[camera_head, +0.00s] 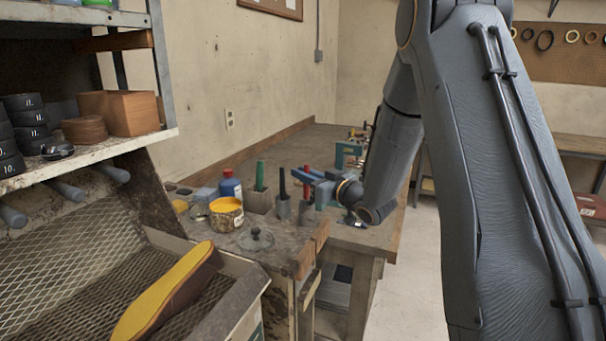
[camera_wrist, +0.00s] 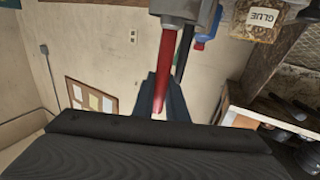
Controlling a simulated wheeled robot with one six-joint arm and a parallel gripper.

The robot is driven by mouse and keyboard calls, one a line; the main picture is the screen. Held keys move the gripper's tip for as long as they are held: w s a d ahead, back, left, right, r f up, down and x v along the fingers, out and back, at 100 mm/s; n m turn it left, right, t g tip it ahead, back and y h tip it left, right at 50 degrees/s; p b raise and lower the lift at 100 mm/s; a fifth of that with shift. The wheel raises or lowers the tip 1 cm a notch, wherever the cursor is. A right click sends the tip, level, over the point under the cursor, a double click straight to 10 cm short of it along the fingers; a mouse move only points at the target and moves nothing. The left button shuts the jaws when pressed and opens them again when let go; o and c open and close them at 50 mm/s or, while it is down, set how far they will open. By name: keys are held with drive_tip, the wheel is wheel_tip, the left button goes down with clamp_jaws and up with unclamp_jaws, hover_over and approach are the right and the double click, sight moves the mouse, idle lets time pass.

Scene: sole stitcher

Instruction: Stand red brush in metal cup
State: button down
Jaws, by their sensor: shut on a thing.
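The red brush (camera_head: 305,183) is upright in the head view, with my gripper (camera_head: 312,176) shut on it. In the wrist view, its red handle (camera_wrist: 167,55) runs between my gripper's dark fingers (camera_wrist: 160,100) toward grey metal at the top edge. A grey metal cup (camera_head: 306,212) stands on the bench directly below the brush in the head view. The brush's lower end is hidden at the cup, so I cannot tell how deep it sits.
A grey cup (camera_head: 283,208) with a black-handled brush stands close on the left. Further left are a holder (camera_head: 258,202) with a green handle, a blue bottle (camera_head: 230,186) and a yellow glue jar (camera_head: 226,214). A shoe sole (camera_head: 165,293) lies on the mesh tray.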

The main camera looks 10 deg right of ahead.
drive_tip(key=c, duration=1.7)
unclamp_jaws()
drive_tip(key=b+v, duration=0.2)
drive_tip(key=v, duration=0.5)
drive_tip(key=shift+s+d, duration=0.2)
drive_tip(key=shift+s, duration=0.15)
